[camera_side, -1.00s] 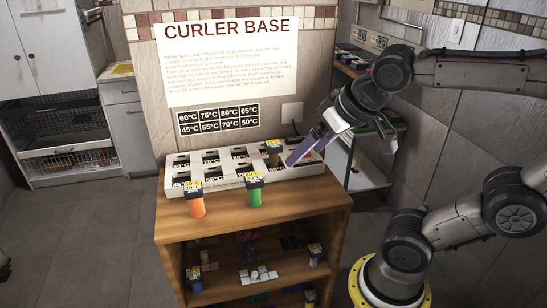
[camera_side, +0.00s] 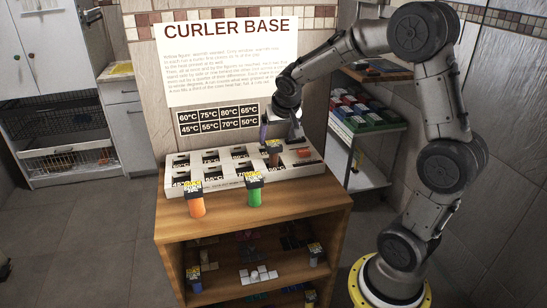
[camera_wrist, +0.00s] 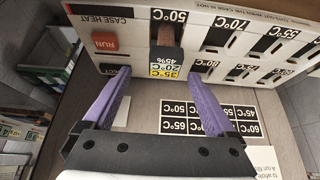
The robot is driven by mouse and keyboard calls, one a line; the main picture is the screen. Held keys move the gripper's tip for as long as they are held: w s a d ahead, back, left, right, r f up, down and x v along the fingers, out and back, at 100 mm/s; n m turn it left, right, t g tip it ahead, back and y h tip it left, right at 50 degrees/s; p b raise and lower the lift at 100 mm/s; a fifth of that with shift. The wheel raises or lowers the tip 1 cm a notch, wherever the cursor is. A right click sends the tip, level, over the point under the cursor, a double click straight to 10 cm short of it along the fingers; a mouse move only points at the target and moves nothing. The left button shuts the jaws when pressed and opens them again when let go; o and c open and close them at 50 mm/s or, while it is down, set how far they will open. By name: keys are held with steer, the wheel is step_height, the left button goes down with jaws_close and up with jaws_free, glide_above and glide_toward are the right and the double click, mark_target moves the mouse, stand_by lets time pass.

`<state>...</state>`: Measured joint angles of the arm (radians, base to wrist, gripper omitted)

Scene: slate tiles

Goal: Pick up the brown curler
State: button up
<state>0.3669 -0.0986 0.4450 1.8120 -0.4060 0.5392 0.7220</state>
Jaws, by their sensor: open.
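The brown curler (camera_side: 274,159) stands upright in the white curler base (camera_side: 222,184), toward its right end, with a dark cap and a yellow-and-white label on top. The wrist view shows the brown curler (camera_wrist: 166,34) beside a 50°C label, its cap reading 45%. My gripper (camera_side: 277,136) is at the base's back right, just above and behind the curler. In the wrist view its purple fingers (camera_wrist: 158,77) are open and spread to either side of the capped end, with gaps on both sides. Nothing is held between them. The curler's lower end is hidden in the base.
An orange curler (camera_side: 197,207) and a green curler (camera_side: 254,196) stand in front of the base, near the wooden shelf's front edge. An orange RUN button (camera_wrist: 104,41) is beside the brown curler. The wall with the sign (camera_side: 226,62) rises close behind. A rack with coloured boxes (camera_side: 376,117) stands right.

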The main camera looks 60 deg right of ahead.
mark_target(272, 149)
steer(key=shift+a+x, duration=0.2)
steer(key=shift+x, duration=1.65)
steer(key=shift+a+x, duration=0.2)
steer(key=shift+x, duration=1.65)
steer(key=shift+w, duration=0.15)
jaws_close()
